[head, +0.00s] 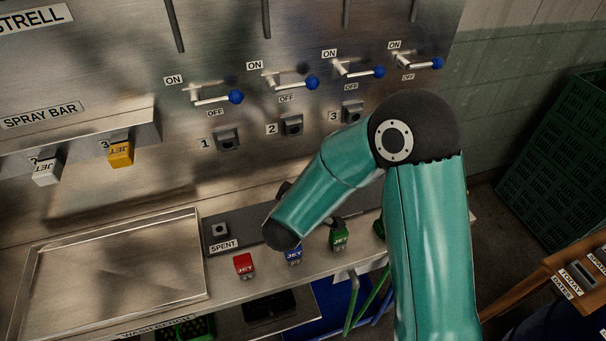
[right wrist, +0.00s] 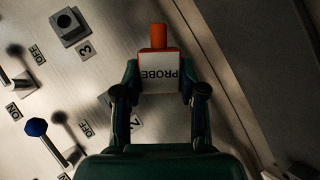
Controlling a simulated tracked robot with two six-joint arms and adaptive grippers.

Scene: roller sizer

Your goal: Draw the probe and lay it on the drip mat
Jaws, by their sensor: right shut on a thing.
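The probe (right wrist: 158,72) is a white block lettered PROBE with an orange end, in the right wrist view. My right gripper (right wrist: 160,88) is shut on it, one finger on each side of the block. The steel panel lies behind it; I cannot tell whether the probe is in a socket or clear of it. In the head view my green right arm hides the probe and most of the gripper. I cannot identify the drip mat for certain. My left gripper is out of view.
Blue-knobbed levers (head: 235,97) and numbered sockets (head: 227,140) line the steel panel. Below, red (head: 244,264), blue (head: 293,255) and green (head: 339,238) JET blocks stand along the ledge. An empty steel tray (head: 105,265) is at left. A green crate (head: 555,165) stands at right.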

